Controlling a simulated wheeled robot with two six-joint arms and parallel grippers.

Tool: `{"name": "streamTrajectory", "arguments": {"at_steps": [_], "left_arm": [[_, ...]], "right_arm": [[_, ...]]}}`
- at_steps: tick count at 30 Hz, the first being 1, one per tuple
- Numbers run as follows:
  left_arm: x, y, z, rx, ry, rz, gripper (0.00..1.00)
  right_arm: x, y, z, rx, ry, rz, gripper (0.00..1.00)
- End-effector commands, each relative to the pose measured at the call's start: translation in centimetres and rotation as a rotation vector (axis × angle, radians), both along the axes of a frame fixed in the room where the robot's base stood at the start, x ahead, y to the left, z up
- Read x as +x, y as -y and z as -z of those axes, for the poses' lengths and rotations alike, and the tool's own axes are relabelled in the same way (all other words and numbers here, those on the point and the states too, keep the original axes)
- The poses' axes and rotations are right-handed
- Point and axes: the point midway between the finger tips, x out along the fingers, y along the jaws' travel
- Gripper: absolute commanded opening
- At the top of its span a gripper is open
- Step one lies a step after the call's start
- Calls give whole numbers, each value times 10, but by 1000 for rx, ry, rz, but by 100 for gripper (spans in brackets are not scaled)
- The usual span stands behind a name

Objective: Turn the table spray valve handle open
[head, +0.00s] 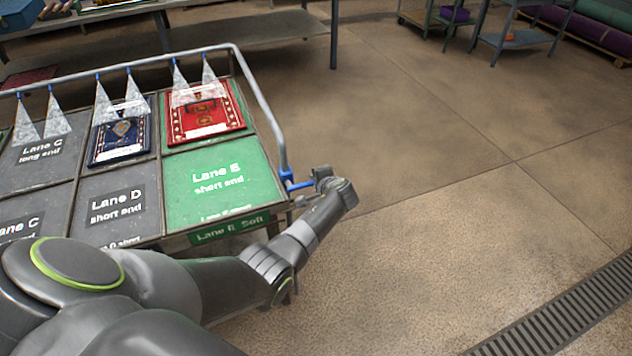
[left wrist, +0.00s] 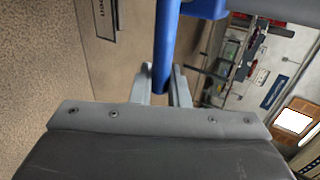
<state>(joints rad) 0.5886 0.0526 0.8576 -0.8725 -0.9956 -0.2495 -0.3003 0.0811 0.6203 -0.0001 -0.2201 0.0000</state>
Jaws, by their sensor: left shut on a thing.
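The blue valve handle (head: 299,186) sticks out to the right from the blue valve (head: 285,175) on the grey spray pipe (head: 262,105), at the table's right edge. My left gripper (head: 318,180) is at the outer end of the handle. In the left wrist view my left gripper (left wrist: 165,90) has one finger on each side of the blue handle (left wrist: 167,40) and is shut on it. A blue valve part (left wrist: 206,8) shows at the top there. White spray cones fall from several blue nozzles on the pipe. My right gripper is out of view.
The wash table (head: 152,185) has marked lanes, with a blue rug (head: 122,132) and a red rug (head: 204,114) under the spray. Open concrete floor lies to the right, with a drain grate (head: 560,318). A workbench (head: 250,30) and carts stand behind.

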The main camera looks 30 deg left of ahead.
Motion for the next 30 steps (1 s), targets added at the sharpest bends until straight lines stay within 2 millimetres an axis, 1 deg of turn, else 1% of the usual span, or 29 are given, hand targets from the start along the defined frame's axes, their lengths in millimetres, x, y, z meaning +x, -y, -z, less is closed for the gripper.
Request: {"name": "streamTrajectory", "arguments": {"at_steps": [1,5,13,17,23,30], "left_arm": [[-2,0,2,0,-6,-2,16],[-1,0,2,-1,-4,-2,33],[-1,0,0,-1,-2,-1,34],[-3,3,-4,-2,-1,-1,34],[-14,16,-18,-3,-3,-1,34],[-32,38,-38,-4,-2,-1,34]], "right_arm": [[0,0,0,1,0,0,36],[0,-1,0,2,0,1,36],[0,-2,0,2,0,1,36],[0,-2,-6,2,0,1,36],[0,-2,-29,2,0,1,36],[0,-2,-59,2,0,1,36]]}}
